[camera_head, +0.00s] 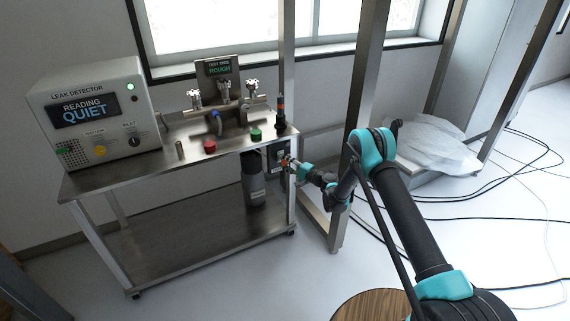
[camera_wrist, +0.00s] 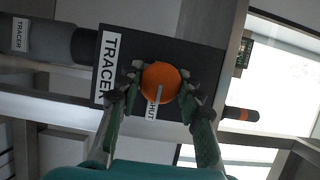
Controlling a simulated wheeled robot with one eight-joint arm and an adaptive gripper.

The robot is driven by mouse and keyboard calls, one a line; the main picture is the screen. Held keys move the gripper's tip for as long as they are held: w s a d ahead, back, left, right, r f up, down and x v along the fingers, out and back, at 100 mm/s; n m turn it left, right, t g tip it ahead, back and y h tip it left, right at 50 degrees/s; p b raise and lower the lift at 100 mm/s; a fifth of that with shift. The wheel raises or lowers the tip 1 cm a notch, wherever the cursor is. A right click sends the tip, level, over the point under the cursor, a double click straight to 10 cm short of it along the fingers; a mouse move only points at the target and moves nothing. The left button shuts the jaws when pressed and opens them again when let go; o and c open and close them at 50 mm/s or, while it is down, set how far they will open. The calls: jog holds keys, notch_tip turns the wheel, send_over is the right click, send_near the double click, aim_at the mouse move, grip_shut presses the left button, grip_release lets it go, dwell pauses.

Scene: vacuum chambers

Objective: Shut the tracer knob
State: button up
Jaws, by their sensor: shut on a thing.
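The tracer knob (camera_wrist: 160,80) is a round orange knob with a pale pointer line. It sits on a dark plate (camera_wrist: 185,52) with a white TRACER label (camera_wrist: 108,62) in the wrist view. The pointer runs down the picture beside a small SHUT label (camera_wrist: 151,108), which is partly hidden. My gripper (camera_wrist: 162,84) is shut on the knob, with one green finger on each side. In the head view my gripper (camera_head: 288,164) reaches the dark plate (camera_head: 277,153) on the cart's right end; the knob is mostly hidden there.
A steel cart (camera_head: 185,150) carries a leak detector (camera_head: 90,112) reading QUIET, a test tree (camera_head: 222,100) marked ROUGH, and red and green buttons. A grey cylinder (camera_head: 252,180) stands below. A metal post (camera_head: 352,110) is close to my arm. Cables lie on the floor at right.

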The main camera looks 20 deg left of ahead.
jog(key=o, duration=1.2)
jog(key=v, duration=1.2)
jog(key=shift+d, duration=0.1)
